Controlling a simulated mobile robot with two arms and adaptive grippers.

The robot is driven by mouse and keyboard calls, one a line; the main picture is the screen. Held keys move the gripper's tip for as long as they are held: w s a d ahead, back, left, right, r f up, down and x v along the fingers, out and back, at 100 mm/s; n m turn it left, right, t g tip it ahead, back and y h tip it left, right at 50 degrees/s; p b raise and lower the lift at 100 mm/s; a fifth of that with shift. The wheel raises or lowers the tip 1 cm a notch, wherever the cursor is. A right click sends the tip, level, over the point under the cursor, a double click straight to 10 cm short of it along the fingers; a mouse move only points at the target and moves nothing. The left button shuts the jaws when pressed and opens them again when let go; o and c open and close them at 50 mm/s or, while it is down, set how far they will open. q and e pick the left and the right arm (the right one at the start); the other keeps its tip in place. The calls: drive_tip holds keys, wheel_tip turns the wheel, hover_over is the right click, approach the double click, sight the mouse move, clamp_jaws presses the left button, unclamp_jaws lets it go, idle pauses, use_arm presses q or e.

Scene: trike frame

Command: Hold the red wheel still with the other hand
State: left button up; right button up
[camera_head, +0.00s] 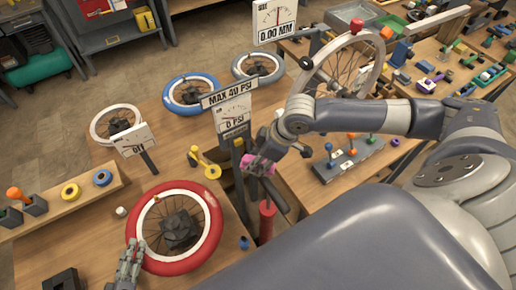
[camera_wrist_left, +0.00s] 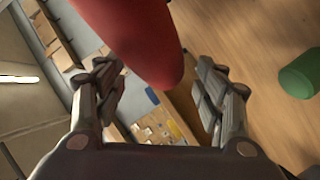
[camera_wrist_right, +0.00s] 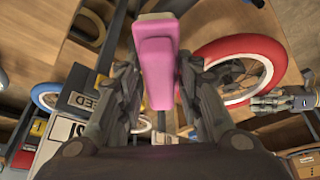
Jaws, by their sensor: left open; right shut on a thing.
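The red wheel (camera_head: 205,200), with a red tyre, white inner band and dark hub, lies flat on the wooden table. My left gripper (camera_head: 129,257) is at the wheel's near-left edge. In the left wrist view the red tyre (camera_wrist_left: 130,35) reaches between the open fingers (camera_wrist_left: 165,95); I cannot tell whether they touch it. My right gripper (camera_head: 258,166) is shut on a pink handle (camera_wrist_right: 157,65) above the red pump cylinder (camera_head: 267,218). The red wheel also shows in the right wrist view (camera_wrist_right: 240,48).
A gauge sign (camera_head: 232,112) reading MAX 40 PSI stands behind the wheel. A blue wheel (camera_head: 191,93) and a white wheel (camera_head: 116,125) lie farther back. A wooden rack (camera_head: 70,200) is at left, and a dark block (camera_head: 62,281) is at front left.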

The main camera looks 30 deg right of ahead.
use_arm(q)
drive_tip(key=shift+x, duration=1.45)
drive_tip(key=shift+s, duration=0.1)
clamp_jaws()
